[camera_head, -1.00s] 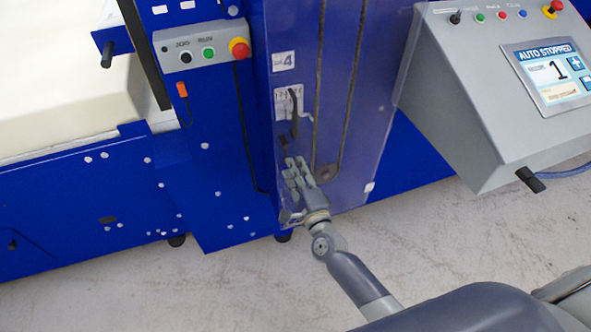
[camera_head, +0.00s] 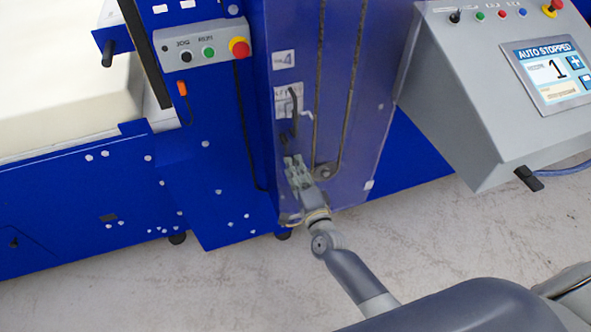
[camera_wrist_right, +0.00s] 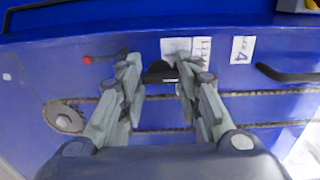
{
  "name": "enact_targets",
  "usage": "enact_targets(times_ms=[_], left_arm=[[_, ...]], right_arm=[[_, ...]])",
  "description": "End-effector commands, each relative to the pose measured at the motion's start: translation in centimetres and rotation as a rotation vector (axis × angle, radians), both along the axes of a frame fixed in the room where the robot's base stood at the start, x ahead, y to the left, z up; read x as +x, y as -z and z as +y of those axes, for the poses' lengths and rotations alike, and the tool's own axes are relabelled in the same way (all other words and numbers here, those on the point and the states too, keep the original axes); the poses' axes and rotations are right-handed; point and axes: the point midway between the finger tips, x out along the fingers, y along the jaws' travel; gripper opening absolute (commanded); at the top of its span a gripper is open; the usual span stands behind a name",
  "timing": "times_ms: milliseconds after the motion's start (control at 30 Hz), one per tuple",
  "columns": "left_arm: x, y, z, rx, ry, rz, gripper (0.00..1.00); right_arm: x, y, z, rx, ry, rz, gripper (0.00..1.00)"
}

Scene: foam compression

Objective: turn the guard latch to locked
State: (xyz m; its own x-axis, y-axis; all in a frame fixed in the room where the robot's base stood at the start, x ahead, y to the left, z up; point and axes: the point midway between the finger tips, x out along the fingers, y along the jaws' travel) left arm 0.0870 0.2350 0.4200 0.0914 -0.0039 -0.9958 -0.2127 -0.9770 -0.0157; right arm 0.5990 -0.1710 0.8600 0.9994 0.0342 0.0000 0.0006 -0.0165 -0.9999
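My right gripper (camera_head: 293,158) is at the lower part of the blue machine's guard panel (camera_head: 345,130). In the right wrist view the gripper (camera_wrist_right: 160,78) is open, with a clear gap between its fingers. A small dark piece, apparently the guard latch (camera_wrist_right: 160,71), shows between the fingertips; I cannot tell whether they touch it. In the head view this dark piece (camera_head: 284,138) lies just above the fingertips. Its lower part and its exact turn are hard to make out. My left gripper is not in view.
A dark bar handle (camera_head: 294,103) stands out from the panel above the gripper. A red-tipped lever (camera_wrist_right: 89,60) shows left of the fingers in the right wrist view. A grey console (camera_head: 490,110) reading "AUTO STOPPED" stands at the right. The floor in front is clear.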

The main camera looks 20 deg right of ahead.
Motion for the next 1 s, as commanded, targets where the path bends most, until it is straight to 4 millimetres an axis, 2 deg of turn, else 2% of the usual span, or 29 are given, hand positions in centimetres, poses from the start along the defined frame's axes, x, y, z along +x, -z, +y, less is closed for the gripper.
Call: enact_targets(times_ms=[33, 67, 367, 533, 1000], left_arm=[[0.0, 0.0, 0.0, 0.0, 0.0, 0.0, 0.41], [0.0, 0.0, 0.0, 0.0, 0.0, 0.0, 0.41], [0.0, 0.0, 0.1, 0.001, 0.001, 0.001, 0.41], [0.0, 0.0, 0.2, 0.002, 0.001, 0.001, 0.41], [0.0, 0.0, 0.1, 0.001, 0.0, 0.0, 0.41]], right_arm=[[0.0, 0.1, 0.0, -0.001, -0.001, 0.001, 0.44], [0.0, 0.1, 0.0, -0.001, -0.001, 0.001, 0.51], [0.0, 0.0, 0.0, 0.001, 0.0, 0.0, 0.52], [-1.0, 0.1, 0.0, 0.001, 0.0, 0.001, 0.52], [-9.9, 0.1, -0.3, 0.0, -0.001, 0.003, 0.52]])
